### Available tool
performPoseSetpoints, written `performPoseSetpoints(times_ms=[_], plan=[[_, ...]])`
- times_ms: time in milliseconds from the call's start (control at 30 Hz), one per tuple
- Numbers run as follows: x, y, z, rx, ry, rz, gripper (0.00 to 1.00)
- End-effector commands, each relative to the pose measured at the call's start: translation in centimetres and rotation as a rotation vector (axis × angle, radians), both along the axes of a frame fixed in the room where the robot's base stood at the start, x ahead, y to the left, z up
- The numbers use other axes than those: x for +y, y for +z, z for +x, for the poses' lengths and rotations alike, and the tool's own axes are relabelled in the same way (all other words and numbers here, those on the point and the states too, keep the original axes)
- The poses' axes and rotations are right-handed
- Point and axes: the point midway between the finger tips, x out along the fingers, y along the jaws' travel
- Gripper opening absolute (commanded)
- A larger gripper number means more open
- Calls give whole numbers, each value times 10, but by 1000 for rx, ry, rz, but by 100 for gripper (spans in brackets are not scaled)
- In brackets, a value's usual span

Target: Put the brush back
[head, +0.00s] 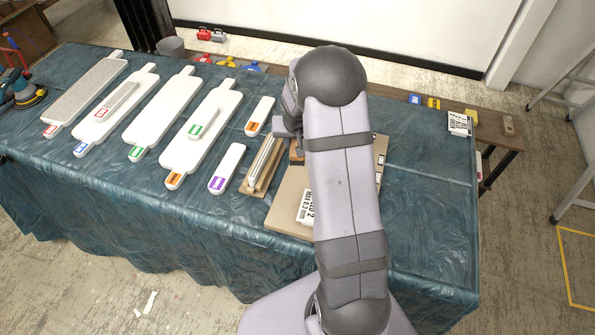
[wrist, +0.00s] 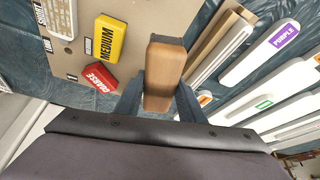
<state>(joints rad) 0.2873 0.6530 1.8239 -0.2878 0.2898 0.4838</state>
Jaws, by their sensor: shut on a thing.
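My gripper (wrist: 160,94) is shut on a brown wooden block-shaped thing, which I take to be the brush (wrist: 166,68). Its dark underside shows at the far end in the wrist view; bristles cannot be made out. In the head view my arm hides most of the gripper, and a small brown part of the brush (head: 296,151) shows beside the arm. The brush is above or near the left edge of the beige board (head: 285,218); I cannot tell whether it touches anything.
A wooden tray with pale strips (head: 262,165) lies left of the board. Red COARSE (wrist: 99,77) and yellow MEDIUM (wrist: 109,39) blocks lie on the board. Several white paddles, one with a purple label (head: 226,168), lie further left. Bare blue cloth (head: 425,215) is at right.

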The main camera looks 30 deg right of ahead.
Motion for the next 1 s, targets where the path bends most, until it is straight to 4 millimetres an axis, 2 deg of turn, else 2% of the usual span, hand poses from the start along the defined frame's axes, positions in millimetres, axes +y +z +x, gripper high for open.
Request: performPoseSetpoints(times_ms=[200, 567, 667, 1000], plan=[[0, 1, 1, -1, 83, -1, 11], [0, -2, 1, 2, 116, -1, 11], [0, -11, 1, 4, 116, -1, 11], [0, -58, 1, 2, 117, -1, 11]])
